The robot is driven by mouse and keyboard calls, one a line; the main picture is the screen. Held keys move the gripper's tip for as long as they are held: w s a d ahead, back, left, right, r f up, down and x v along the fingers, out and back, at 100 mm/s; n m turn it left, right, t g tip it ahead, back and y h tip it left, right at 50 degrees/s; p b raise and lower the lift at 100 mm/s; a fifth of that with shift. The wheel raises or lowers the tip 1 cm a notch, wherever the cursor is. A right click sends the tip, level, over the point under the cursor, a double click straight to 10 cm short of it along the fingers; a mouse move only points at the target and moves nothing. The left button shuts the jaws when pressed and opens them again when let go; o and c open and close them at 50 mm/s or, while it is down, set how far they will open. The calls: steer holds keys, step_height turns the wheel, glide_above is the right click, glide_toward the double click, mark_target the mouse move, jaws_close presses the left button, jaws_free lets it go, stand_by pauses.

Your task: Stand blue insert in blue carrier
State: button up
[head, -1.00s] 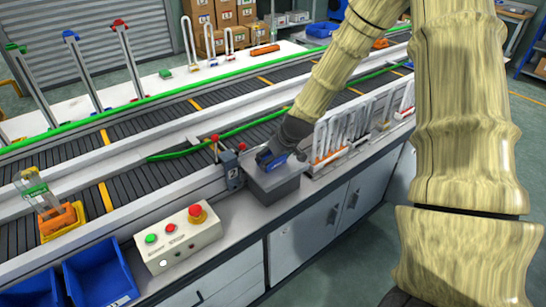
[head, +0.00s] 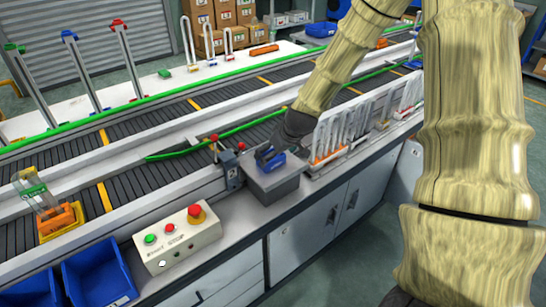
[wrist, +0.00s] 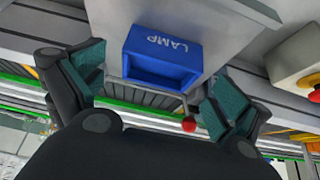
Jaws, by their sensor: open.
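A blue block marked LAMP (wrist: 162,55) sits on a grey pedestal; a recess shows in its near face. It also shows in the head view (head: 272,160), partly hidden by my gripper. I cannot tell whether it is the insert or the carrier. My gripper (wrist: 150,88) is open, with its green-padded fingers apart on either side of the block's near edge, and no grip shows. A blue piece (head: 412,65) lies on the conveyor at the far right, too small to identify.
The grey pedestal (head: 272,184) stands on the bench beside a rack of clear tubes (head: 340,135). A button box (head: 177,237) stands left of it. An orange piece in a yellow tray (head: 60,222) is on the conveyor. Blue bins (head: 98,275) stand at lower left.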

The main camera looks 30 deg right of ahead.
steer(key=v, duration=0.9)
steer(key=shift+r+b, duration=0.15)
steer(key=shift+b, duration=0.3)
steer(key=shift+s, duration=0.2)
